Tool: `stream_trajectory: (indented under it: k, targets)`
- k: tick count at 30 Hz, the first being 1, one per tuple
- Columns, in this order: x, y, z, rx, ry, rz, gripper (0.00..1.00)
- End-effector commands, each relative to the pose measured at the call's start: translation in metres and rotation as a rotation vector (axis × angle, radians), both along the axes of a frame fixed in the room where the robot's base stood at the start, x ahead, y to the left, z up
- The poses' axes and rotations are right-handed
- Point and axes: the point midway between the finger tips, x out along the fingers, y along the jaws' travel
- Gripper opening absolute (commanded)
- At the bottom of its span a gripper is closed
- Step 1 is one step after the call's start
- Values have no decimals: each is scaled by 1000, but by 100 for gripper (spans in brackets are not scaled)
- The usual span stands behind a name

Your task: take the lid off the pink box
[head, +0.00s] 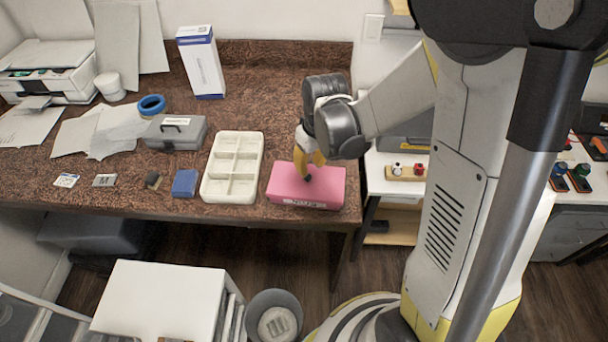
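The pink box (328,190) sits near the front right edge of the brown desk, with its lid on and a white label on its front face. My gripper (307,176) points down over the top of the box, with yellow fingers and a small dark part at their lower end against the lid. I cannot tell whether that dark part is a fingertip or a handle on the lid, nor whether the fingers touch it. The gap between the fingers is not clear. My gripper and wrist cover part of the box's back edge.
A white compartment tray (252,190) stands close left of the box. Further left are a small blue block (185,183), a grey case (176,133) and a blue tape roll (151,105). A tall white-and-blue carton (203,65) stands at the back. Desk behind the box is mostly clear.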

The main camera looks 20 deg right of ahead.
Motion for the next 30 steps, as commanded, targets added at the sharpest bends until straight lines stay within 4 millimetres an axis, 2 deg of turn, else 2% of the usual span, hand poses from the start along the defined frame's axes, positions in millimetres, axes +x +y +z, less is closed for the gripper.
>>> stream_trajectory:
  k: [7,15,22,23,25,30]
  targets:
    - [3,1,-19,0,0,0,26]
    - [7,4,-59,0,-1,0,26]
    - [8,4,-60,0,-1,0,26]
    - [8,4,-60,0,-1,0,22]
    - [8,4,-60,0,-1,-1,1]
    - [8,4,-60,0,-1,0,0]
